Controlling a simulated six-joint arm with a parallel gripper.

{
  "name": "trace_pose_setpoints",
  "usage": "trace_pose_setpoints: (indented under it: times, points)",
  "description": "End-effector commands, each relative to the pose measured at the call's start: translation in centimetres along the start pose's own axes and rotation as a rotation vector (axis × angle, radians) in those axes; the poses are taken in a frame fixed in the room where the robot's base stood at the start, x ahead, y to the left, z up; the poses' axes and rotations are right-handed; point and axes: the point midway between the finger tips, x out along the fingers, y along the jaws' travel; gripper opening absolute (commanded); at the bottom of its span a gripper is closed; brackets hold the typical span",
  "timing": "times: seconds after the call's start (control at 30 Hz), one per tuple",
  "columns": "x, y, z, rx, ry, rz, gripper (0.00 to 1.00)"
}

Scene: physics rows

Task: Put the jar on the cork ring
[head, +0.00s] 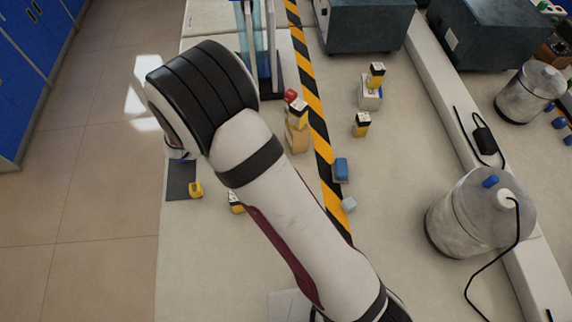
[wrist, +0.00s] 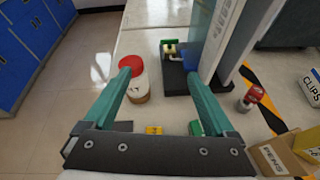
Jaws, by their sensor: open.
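The jar (wrist: 132,64), white with a red lid, stands upright in the wrist view, left of centre on the pale table. A tan cork ring (wrist: 141,99) shows at its foot, and the jar appears to rest on it. My gripper (wrist: 158,75) is open, with its two green fingers spread wide and nothing between them. The left fingertip is close to the jar's left side in the picture; I cannot tell whether they touch. In the head view my arm hides the gripper, the jar and the ring.
A tall clear-panelled stand with a dark base (wrist: 177,83) rises right of the jar. Small blocks, including a yellow one (wrist: 153,130), lie near the gripper. A PENS box (wrist: 280,158) is at right. Clear jugs (head: 470,215) stand far right. The table's left edge drops to the floor.

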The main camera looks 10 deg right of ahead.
Motion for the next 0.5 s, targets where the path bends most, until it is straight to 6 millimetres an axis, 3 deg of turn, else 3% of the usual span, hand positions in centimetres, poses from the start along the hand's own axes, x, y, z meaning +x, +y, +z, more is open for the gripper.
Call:
trace_pose_setpoints:
  times: [0.07, 0.13, 0.17, 0.2, 0.27, 0.3, 0.33, 0.4, 0.47, 0.5]
  points:
    - [-1.4, -7.2, 4.7, 0.285, -0.043, -0.206, 0.90]
    - [-5.2, -16.0, 7.7, 0.654, -0.101, -0.467, 0.90]
    - [-7.6, -19.7, 8.1, 0.826, -0.132, -0.587, 0.90]
    - [-11.3, -24.1, 7.9, 1.066, -0.177, -0.752, 0.90]
    - [-18.1, -29.0, 6.0, 1.456, -0.254, -1.012, 0.90]
    - [-22.7, -30.6, 3.8, 1.719, -0.303, -1.188, 0.90]
    - [-25.8, -30.8, 2.0, 1.903, -0.333, -1.314, 0.90]
    - [-31.3, -29.1, -1.4, 2.273, -0.373, -1.567, 0.90]
    - [-34.2, -26.6, -3.2, 2.512, -0.375, -1.741, 0.90]
    - [-35.4, -25.1, -3.9, -2.493, 0.346, 1.734, 0.90]
